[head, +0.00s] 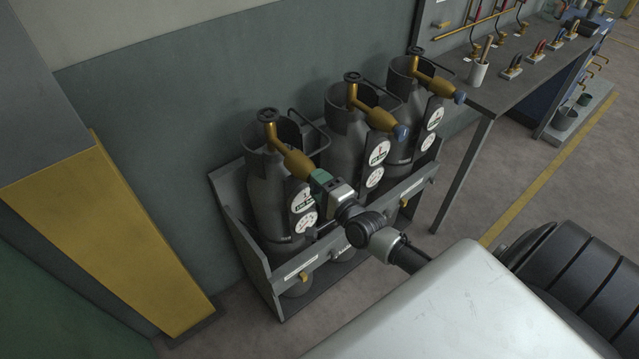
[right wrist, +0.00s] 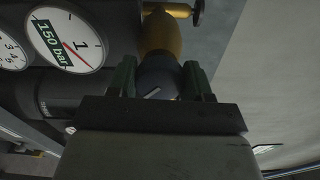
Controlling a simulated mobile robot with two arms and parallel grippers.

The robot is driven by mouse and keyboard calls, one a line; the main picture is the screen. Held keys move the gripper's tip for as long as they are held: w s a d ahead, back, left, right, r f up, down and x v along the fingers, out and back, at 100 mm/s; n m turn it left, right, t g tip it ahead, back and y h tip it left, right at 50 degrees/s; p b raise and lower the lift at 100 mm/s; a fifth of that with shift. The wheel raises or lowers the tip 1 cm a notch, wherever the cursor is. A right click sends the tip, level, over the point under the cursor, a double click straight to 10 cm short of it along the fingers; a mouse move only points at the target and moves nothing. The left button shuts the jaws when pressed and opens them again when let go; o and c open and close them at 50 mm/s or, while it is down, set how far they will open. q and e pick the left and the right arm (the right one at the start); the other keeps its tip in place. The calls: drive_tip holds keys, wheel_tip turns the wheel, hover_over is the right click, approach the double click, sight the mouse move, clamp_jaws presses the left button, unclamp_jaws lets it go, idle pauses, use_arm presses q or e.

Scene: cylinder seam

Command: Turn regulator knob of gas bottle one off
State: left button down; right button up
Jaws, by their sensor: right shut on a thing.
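Three grey gas bottles stand in a row in a rack. The nearest bottle (head: 267,205) has a brass regulator (head: 297,163) and two round white gauges on its front. In the right wrist view its regulator knob (right wrist: 158,80) is dark blue-grey with a short pale mark. My right gripper (head: 321,182) has its green fingers on both sides of this knob and is shut on it. In the head view the gripper hides the knob. The upper gauge (right wrist: 62,40) carries a "1" and "150 bar" label. My left gripper is not in view.
The middle bottle (head: 345,140) and far bottle (head: 408,115) have the same regulators with blue knobs (head: 401,131). The grey rack (head: 277,279) has a raised front rail. A workbench (head: 497,92) with tools stands at the right, and a yellow post (head: 150,250) at the left.

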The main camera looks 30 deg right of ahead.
drive_tip(key=n+p, duration=0.1)
drive_tip(key=n, duration=0.6)
drive_tip(key=shift+f, duration=0.1)
drive_tip(key=n, duration=0.6)
drive_tip(key=shift+f+n, duration=0.1)
drive_tip(key=shift+n, duration=0.3)
drive_tip(key=n, duration=0.6)
drive_tip(key=shift+d+f+p, duration=0.1)
drive_tip(key=shift+p, duration=0.2)
drive_tip(key=n, duration=0.6)
drive_tip(key=shift+d+b, duration=0.1)
drive_tip(key=shift+b, duration=0.2)
drive_tip(key=shift+n, duration=0.4)
drive_tip(key=o, duration=0.9)
drive_tip(key=shift+s+d+b, duration=0.15)
drive_tip(key=shift+s+b, duration=0.25)
drive_tip(key=shift+s, duration=1.4)
drive_tip(key=shift+s+d+b, duration=0.15)
drive_tip(key=shift+s+b, duration=0.25)
drive_tip(key=shift+s, duration=1.4)
drive_tip(key=shift+s+d+b, duration=0.15)
drive_tip(key=shift+s+b, duration=0.25)
drive_tip(key=shift+s, duration=1.4)
